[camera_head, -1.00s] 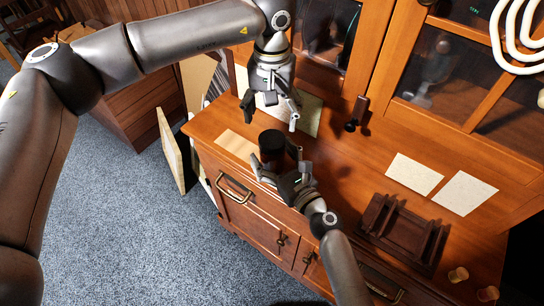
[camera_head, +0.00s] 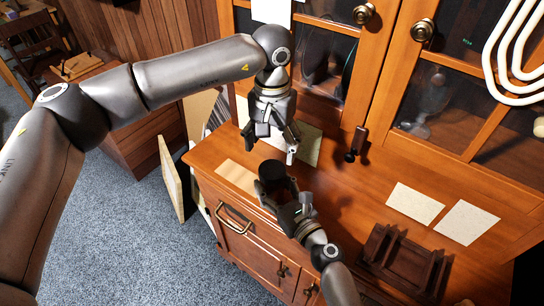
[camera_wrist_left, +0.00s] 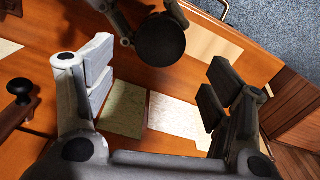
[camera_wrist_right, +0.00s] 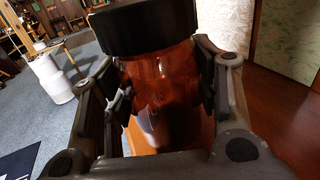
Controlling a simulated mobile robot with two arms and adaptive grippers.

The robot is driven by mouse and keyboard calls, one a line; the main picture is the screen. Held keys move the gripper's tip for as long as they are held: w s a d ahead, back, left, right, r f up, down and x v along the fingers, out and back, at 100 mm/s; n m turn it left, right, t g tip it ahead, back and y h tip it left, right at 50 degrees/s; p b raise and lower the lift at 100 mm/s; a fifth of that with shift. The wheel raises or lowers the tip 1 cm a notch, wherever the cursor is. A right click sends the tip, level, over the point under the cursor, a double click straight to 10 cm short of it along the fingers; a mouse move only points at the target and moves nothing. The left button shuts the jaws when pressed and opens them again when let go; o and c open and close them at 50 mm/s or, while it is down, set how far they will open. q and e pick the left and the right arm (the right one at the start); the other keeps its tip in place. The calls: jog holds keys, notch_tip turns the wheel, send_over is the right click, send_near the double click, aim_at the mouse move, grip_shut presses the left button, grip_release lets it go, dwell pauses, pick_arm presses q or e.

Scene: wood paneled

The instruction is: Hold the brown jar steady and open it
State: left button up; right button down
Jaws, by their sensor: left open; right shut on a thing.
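The brown jar (camera_wrist_right: 160,85) has a translucent brown body and a wide black lid (camera_wrist_right: 145,25), which is on it. The jar stands near the front edge of the wooden cabinet top, and its dark lid shows in the head view (camera_head: 272,171). My right gripper (camera_head: 283,188) is shut around the jar's body, with a finger on each side below the lid in the right wrist view. My left gripper (camera_head: 276,143) is open and empty, pointing down above and behind the jar. In the left wrist view the lid (camera_wrist_left: 160,40) lies beyond the open fingers (camera_wrist_left: 157,90).
Paper sheets (camera_head: 415,204) lie on the cabinet top (camera_head: 345,205). A dark wooden rack (camera_head: 405,262) stands at the right. Glass-paned doors (camera_head: 470,110) rise behind, with a dark-handled object (camera_head: 357,142) before them. A pale panel (camera_head: 172,165) leans at the left.

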aim_at(272, 169)
pick_arm(q)
jog(key=shift+f+m, duration=0.1)
jog(key=shift+m, duration=1)
jog(key=shift+f, duration=0.2)
notch_tip(272, 169, down, 8)
jog(key=shift+r, duration=0.25)
jog(key=shift+c, duration=0.3)
